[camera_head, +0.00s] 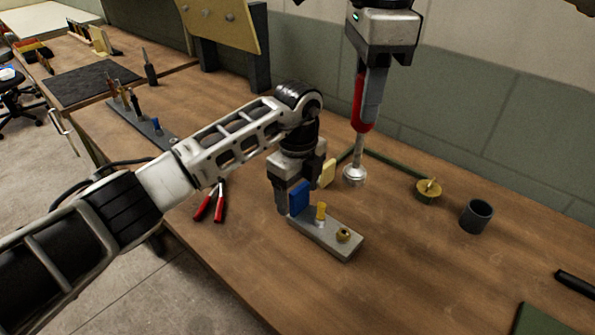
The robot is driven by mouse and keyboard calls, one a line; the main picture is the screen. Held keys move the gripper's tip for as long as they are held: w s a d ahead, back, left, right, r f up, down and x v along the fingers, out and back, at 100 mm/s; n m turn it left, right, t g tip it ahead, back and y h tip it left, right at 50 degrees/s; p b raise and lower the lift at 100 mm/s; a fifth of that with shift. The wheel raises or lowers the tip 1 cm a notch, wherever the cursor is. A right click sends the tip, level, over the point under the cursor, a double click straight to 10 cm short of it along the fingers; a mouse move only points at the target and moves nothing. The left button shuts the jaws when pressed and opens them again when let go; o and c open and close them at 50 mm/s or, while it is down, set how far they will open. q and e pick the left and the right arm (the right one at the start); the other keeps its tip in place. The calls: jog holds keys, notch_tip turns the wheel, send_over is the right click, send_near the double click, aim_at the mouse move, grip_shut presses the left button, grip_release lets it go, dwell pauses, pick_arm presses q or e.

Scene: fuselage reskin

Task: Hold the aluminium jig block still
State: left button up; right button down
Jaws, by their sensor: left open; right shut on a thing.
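The aluminium jig block (335,243) is a grey bar lying on the wooden bench. My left gripper (302,195) is open and points down at the block's far left end. A blue piece and a pale yellow piece show by its jaws; I cannot tell whether they are pads. Whether the jaws touch the block is hidden. My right gripper (366,88) is shut on a red-handled tool (359,125) with a silver bell-shaped end, held upright behind the block.
Red-handled pliers (212,203) lie left of the block. A brass round piece (429,190) and a dark cup (476,216) stand to the right. A rack of tools (143,120) lies behind my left arm.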

pick_arm(q)
jog(key=shift+f, duration=0.65)
jog(key=c, duration=1.4)
jog(key=shift+o, duration=0.2)
pick_arm(e)
notch_tip(320, 180, down, 7)
jog(key=n, duration=0.6)
jog(key=shift+f, duration=0.15)
